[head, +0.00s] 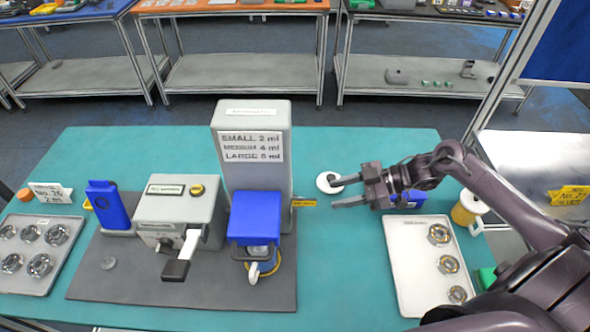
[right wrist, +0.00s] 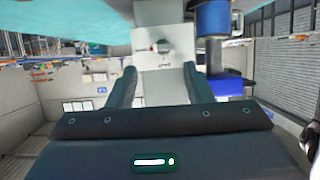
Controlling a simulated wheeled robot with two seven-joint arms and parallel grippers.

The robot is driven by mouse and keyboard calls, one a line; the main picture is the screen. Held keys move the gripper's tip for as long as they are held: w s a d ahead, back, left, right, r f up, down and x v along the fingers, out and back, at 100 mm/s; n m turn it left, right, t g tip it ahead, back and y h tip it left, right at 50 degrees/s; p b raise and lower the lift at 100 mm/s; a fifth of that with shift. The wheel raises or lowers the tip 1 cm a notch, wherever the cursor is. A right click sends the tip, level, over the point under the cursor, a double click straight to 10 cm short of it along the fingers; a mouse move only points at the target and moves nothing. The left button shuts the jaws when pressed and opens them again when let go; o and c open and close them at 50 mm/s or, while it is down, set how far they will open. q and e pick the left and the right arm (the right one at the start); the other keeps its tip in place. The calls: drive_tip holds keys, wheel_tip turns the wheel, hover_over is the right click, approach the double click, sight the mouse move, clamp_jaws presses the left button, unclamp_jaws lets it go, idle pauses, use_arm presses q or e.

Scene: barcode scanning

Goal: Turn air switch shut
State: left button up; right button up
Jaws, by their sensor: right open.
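A tall grey dispenser (head: 250,150) with a printed volume sign stands on the dark mat. A small yellow tab (head: 303,202) sticks out from its right side. In the right wrist view a small dark and reddish knob (right wrist: 162,47) sits on a pale panel ahead, between the finger lines. It looks like the air switch, but its setting is too small to tell. My right gripper (head: 334,193) is open and empty, to the right of the dispenser, its fingers pointing left at it. Its two fingers (right wrist: 158,75) are spread apart, not touching the knob. My left gripper is out of view.
A blue-topped unit (head: 255,217) stands before the dispenser, beside a grey box with a lever (head: 180,212). A white disc (head: 328,182) lies near my upper fingertip. A tray of metal rings (head: 415,275) and a yellow-and-white container (head: 467,210) are at right.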

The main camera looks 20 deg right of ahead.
sight(302, 201)
drive_tip(key=x, duration=0.2)
drive_tip(key=p+x, duration=0.1)
drive_tip(key=x, duration=0.1)
drive_tip(key=r+p+x, duration=0.1)
drive_tip(key=x, duration=0.1)
drive_tip(key=shift+a+f, duration=0.1)
drive_tip(key=shift+a, duration=0.25)
drive_tip(key=shift+w+a+f, duration=0.3)
drive_tip(key=shift+a, duration=0.1)
drive_tip(key=shift+s, duration=0.1)
drive_tip(key=c, duration=0.5)
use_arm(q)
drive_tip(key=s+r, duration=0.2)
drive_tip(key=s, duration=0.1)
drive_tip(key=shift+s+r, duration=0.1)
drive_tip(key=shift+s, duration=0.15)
use_arm(e)
drive_tip(key=c, duration=0.5)
